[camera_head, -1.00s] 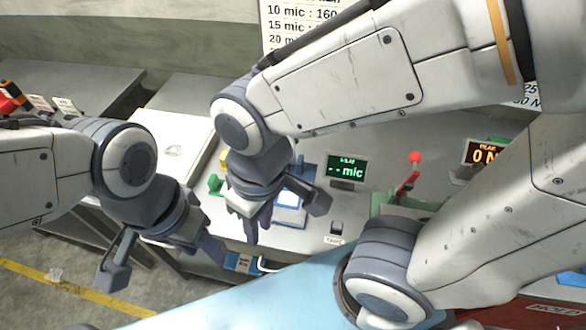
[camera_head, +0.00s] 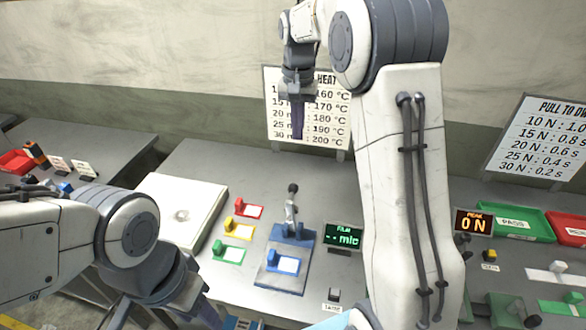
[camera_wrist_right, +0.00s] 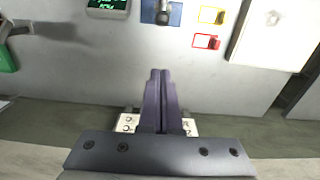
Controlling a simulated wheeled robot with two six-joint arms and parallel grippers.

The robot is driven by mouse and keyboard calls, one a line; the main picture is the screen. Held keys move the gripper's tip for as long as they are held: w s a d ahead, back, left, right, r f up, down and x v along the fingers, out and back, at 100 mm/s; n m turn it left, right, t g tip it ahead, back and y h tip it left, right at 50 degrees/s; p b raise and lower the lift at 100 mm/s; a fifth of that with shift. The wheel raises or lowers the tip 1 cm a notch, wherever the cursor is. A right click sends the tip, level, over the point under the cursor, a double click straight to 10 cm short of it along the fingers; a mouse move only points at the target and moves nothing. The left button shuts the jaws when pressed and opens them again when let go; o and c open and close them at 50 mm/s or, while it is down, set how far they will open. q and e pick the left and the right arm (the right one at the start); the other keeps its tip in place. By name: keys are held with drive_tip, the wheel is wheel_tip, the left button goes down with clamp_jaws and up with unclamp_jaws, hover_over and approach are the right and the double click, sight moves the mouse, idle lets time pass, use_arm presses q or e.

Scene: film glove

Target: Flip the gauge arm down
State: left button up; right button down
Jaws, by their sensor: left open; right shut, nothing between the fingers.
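The gauge has a blue base (camera_head: 285,262) on the grey bench, with a blue-and-white pad at its front. Its metal gauge arm (camera_head: 291,212) stands upright at the back, topped by a dark knob (camera_head: 293,188). The base's edge and knob also show at the top of the right wrist view (camera_wrist_right: 162,14). My right gripper (camera_head: 297,132) is shut and empty, raised beyond the gauge in front of the heat chart. The right wrist view shows its fingers together (camera_wrist_right: 160,76). My left gripper (camera_head: 208,314) is open at the lower left, partly cut off by the frame.
A film display (camera_head: 343,236) reading "--mic" stands right of the gauge. Red, yellow and green blocks (camera_head: 232,229) on cards and a white plate (camera_head: 175,215) lie to its left. The heat chart (camera_head: 325,110) stands behind. My right arm hides the bench right of the display.

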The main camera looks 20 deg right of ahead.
drive_tip(key=shift+w+d, duration=0.1)
drive_tip(key=shift+d, duration=0.25)
drive_tip(key=s+a+f+p, duration=0.2)
drive_tip(key=s+f+p, duration=0.1)
drive_tip(key=f, duration=0.8)
drive_tip(key=shift+a+p, duration=0.15)
drive_tip(key=shift+p, duration=0.7)
